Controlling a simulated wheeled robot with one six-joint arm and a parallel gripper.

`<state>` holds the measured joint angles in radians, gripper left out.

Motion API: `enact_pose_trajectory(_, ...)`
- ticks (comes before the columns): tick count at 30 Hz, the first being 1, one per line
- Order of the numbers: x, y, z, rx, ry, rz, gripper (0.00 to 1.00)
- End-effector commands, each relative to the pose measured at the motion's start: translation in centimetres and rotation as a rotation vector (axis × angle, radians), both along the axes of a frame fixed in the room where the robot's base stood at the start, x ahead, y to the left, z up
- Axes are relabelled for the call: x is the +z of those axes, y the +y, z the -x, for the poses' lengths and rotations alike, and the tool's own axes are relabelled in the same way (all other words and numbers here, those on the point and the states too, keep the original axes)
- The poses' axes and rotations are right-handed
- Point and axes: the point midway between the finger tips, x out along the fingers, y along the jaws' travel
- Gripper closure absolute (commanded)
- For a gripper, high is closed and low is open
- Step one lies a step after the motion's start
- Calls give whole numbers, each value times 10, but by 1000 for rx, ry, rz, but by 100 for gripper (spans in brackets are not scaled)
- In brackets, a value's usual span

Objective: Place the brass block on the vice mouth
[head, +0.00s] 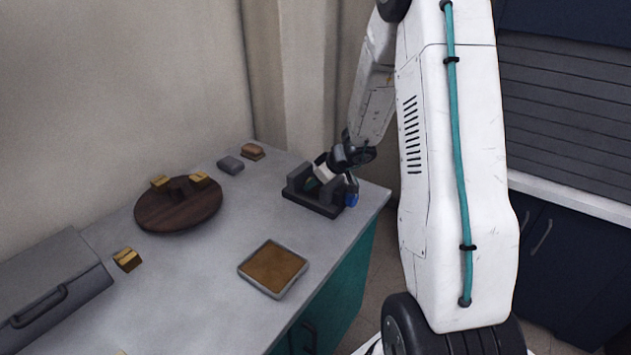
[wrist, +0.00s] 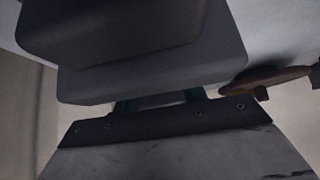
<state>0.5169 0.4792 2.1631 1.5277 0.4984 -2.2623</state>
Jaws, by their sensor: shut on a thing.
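The vice (head: 315,203) stands near the right end of the grey worktop, with a dark base, two upright jaws and a blue part at its right. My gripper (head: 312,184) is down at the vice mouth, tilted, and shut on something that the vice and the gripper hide. In the wrist view my teal fingers (wrist: 160,101) pass out of sight behind large grey forms, which look like the vice jaws (wrist: 150,75). Brass pieces sit on the round brown board (head: 180,212), and another brass piece (head: 127,259) lies on the worktop. No brass shows in my gripper.
A shallow tray (head: 273,268) with a brown inside lies at the worktop's front edge. A grey block (head: 230,165) and a brown block (head: 253,152) lie at the back, left of the vice. A grey box (head: 50,290) stands at the left. The middle worktop is clear.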

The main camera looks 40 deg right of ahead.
Motion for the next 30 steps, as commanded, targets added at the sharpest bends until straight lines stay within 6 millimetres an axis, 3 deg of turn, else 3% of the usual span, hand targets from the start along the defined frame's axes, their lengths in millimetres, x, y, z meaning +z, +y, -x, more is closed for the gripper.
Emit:
enact_pose_trajectory(8,-2,0,0,1,-1,0,100)
enact_pose_trajectory(9,-2,0,0,1,0,1,53)
enact_pose_trajectory(11,-2,0,0,1,0,1,37)
enact_pose_trajectory(22,3,-1,1,-1,-1,0,37)
enact_pose_trajectory(30,42,-12,29,-2,-5,3,37)
